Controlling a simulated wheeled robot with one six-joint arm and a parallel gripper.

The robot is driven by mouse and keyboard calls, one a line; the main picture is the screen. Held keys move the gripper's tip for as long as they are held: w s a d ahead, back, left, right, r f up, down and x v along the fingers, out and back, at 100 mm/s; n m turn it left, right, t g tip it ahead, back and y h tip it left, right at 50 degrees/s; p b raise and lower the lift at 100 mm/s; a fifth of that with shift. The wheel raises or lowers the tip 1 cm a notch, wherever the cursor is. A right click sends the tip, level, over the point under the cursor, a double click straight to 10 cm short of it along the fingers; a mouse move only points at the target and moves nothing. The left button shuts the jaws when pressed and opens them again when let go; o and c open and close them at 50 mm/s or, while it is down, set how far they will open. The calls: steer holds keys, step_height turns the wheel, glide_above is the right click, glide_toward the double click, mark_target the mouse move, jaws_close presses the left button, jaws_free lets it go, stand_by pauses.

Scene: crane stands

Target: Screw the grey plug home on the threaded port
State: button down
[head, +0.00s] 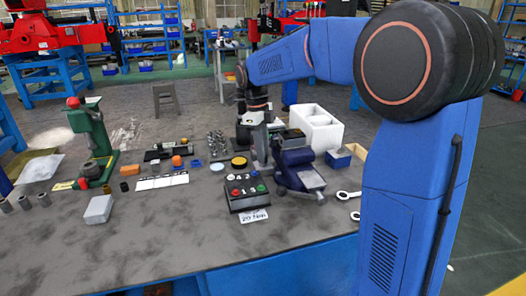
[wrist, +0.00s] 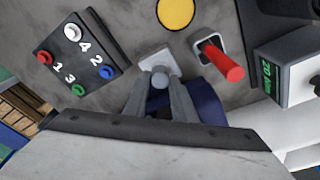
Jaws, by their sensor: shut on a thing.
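My gripper (wrist: 160,88) points down at the bench in the wrist view. Its two grey fingers are shut on a small round grey piece, which I take to be the grey plug (wrist: 160,78). A pale square block (wrist: 155,59) shows just beyond the fingertips. I cannot tell whether the plug touches it, and I cannot make out the threaded port or any thread. A dark blue vise-like fixture (wrist: 208,101) lies partly hidden behind the right finger; it also shows in the head view (head: 299,170). In the head view the plug is too small to tell.
A button box (wrist: 78,62) is left of the fingers, a red lever (wrist: 220,62) right. A display unit (wrist: 285,68) is further right, a yellow disc (wrist: 175,12) beyond. A green press (head: 92,140) stands at the bench's left. The bench's front (head: 170,240) is clear.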

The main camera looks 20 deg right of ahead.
steer(key=shift+m, duration=0.3)
steer(key=m, duration=0.4)
steer(key=shift+m+y, duration=0.3)
steer(key=shift+m, duration=0.1)
steer(key=c, duration=1.4)
jaws_free()
steer(key=shift+c, duration=0.8)
